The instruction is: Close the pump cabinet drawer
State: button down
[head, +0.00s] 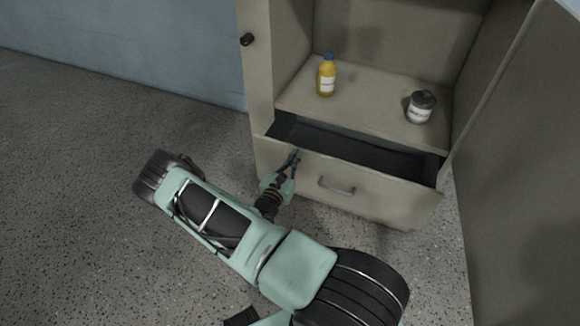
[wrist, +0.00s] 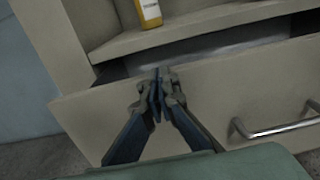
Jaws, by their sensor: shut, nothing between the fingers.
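The pump cabinet drawer (head: 390,205) is the beige bottom drawer of the cabinet. It stands partly open, with its dark inside showing behind the front panel. Its bar handle (head: 337,187) is on the front, and it also shows in the wrist view (wrist: 275,127) at the right. My gripper (head: 296,154) is shut and empty, at the upper left part of the drawer front, left of the handle. In the wrist view the closed fingertips (wrist: 158,78) overlap the top edge of the drawer front (wrist: 225,95). I cannot tell whether they touch it.
A yellow bottle (head: 326,76) with a blue cap and a dark-lidded jar (head: 421,107) stand on the shelf (head: 365,105) above the drawer. An open cabinet door (head: 525,170) stands at the right. Speckled floor (head: 70,200) is clear at the left.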

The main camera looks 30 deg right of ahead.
jog(key=b+x, duration=0.2)
jog(key=x, duration=1.2)
jog(key=shift+w+d, duration=0.25)
jog(key=shift+w, duration=0.1)
jog(key=shift+r, duration=0.15)
